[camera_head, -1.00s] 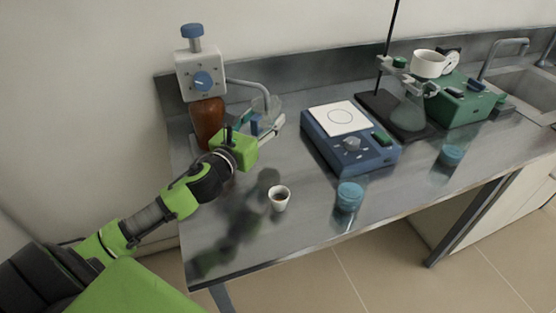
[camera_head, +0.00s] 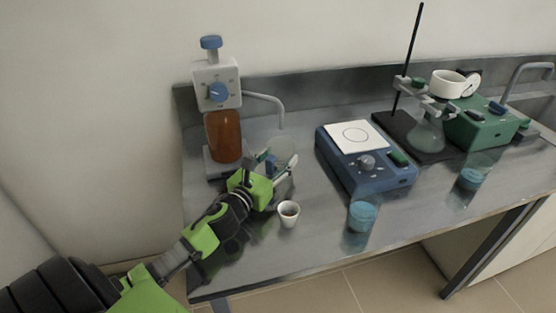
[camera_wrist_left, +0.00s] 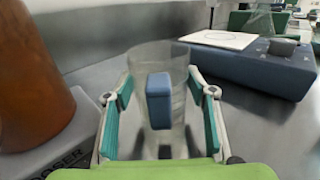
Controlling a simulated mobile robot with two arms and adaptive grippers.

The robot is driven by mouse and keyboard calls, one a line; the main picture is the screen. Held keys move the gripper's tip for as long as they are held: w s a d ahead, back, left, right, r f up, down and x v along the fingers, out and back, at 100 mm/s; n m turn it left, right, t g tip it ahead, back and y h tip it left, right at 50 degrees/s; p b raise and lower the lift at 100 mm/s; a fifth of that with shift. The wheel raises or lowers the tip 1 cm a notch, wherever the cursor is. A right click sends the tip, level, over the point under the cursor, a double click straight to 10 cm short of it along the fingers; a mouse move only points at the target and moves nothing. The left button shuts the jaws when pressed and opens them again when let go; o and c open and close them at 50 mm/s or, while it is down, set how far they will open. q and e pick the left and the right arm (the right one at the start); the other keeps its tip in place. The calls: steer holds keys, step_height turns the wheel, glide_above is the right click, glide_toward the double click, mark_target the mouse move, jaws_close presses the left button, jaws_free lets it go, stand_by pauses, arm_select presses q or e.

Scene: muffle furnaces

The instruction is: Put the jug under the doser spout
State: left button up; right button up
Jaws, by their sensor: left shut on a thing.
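The jug (camera_head: 285,150) is clear, with a blue handle that also shows in the left wrist view (camera_wrist_left: 158,100). My left gripper (camera_head: 281,172) is shut on its handle, with one finger on each side in the left wrist view. The doser (camera_head: 216,84) has a white head with blue knobs above a brown bottle (camera_head: 225,138). Its grey spout (camera_head: 268,97) bends down to the right. In the head view the jug is just below the spout's tip; I cannot tell whether it is directly beneath. The spout is out of the wrist view. My right gripper is not in view.
A small white cup (camera_head: 288,214) stands close to my left gripper, near the front edge. A blue stirrer (camera_head: 370,178) and a blue-filled beaker (camera_head: 361,216) are to the right. A flask stand (camera_head: 411,137) and a green device (camera_head: 480,125) are farther right.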

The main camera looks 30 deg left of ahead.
arm_select(q)
steer(key=shift+r, duration=0.1)
steer(key=o, duration=1.2)
steer(key=shift+s+d, duration=0.1)
steer(key=shift+s, duration=0.2)
steer(key=s, duration=1)
steer(key=shift+s+d, duration=0.3)
steer(key=shift+d, duration=0.05)
steer(key=shift+s, duration=0.4)
